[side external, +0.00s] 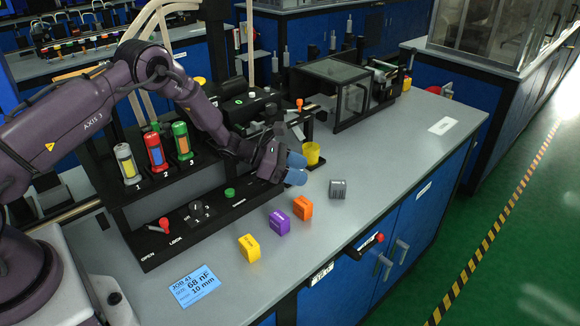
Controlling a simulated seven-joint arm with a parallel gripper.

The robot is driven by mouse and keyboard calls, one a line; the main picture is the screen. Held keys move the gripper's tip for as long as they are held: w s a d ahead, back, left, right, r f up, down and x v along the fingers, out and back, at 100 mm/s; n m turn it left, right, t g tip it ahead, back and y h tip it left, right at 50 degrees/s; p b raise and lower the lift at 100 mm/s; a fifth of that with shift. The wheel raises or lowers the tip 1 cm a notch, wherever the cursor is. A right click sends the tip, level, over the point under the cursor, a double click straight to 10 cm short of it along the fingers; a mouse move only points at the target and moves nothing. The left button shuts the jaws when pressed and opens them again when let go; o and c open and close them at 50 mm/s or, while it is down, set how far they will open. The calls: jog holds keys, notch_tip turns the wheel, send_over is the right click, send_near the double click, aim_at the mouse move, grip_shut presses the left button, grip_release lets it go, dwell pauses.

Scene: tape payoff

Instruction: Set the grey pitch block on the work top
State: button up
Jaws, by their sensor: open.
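A grey, ridged block (338,189), which looks like the grey pitch block, rests on the grey work top (395,165), right of the coloured blocks. No marking on it can be read. My gripper (297,169), with blue fingertips, is open above the work top, left of and apart from the grey block. Nothing shows between the fingertips, though the view of the gap is partly blocked.
Yellow (249,248), purple (279,222) and orange (303,208) blocks stand in a row near the front edge. A yellow cup (311,154) is just behind my gripper. A blue job card (194,286) lies in front.

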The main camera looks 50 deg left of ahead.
jog(key=shift+v, duration=1.15)
jog(key=w+a+r+n+t+y, duration=0.1)
jog(key=a+r+n+y, duration=0.15)
jog(key=r+n, duration=0.5)
jog(key=w+a+r+n+t+y, duration=0.15)
jog(key=r+n+y, duration=0.3)
jog(key=r, duration=0.55)
jog(key=s+r+n+y, duration=0.4)
jog(key=s+r+n, duration=0.4)
jog(key=r+n, duration=0.3)
jog(key=s+d+n+g, duration=0.3)
jog(key=s+n, duration=0.8)
jog(key=s, duration=0.3)
jog(key=s+d+n+g+h, duration=0.1)
jog(key=s+d+n+g, duration=0.2)
jog(key=s+n, duration=0.8)
jog(key=s+d, duration=0.1)
jog(key=s, duration=0.3)
jog(key=shift+s+d, duration=0.25)
jog(key=shift+d, duration=0.05)
